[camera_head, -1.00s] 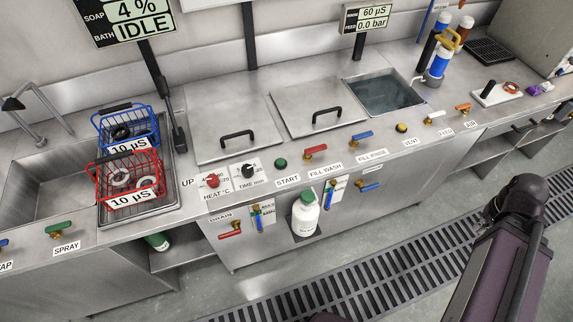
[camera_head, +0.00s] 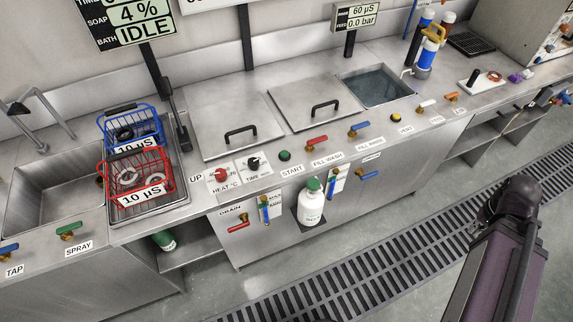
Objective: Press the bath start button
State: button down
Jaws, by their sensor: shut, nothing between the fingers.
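The green round START button (camera_head: 285,155) sits on the front strip of the steel bench, above its START label (camera_head: 291,170). It lies between the black TIME knob (camera_head: 254,163) on its left and the red FILL WASH valve handle (camera_head: 317,140) on its right. The bath display (camera_head: 130,28) at the top left reads BATH IDLE and SOAP 4 %. A dark purple link of my arm shows at the lower right, over the floor and well apart from the button. My gripper is not in view.
Two lidded tanks (camera_head: 236,112) stand behind the button, with an open water tank (camera_head: 375,86) to their right. Blue (camera_head: 133,128) and red (camera_head: 137,166) baskets stand at left. A white bottle (camera_head: 310,203) is below the button. Floor with a drain grate (camera_head: 385,255) is clear in front.

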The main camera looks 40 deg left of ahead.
aim_at(284, 154)
jog(key=z, duration=0.1)
jog(key=k, duration=1.35)
jog(key=u, duration=1.95)
jog(key=i, duration=0.95)
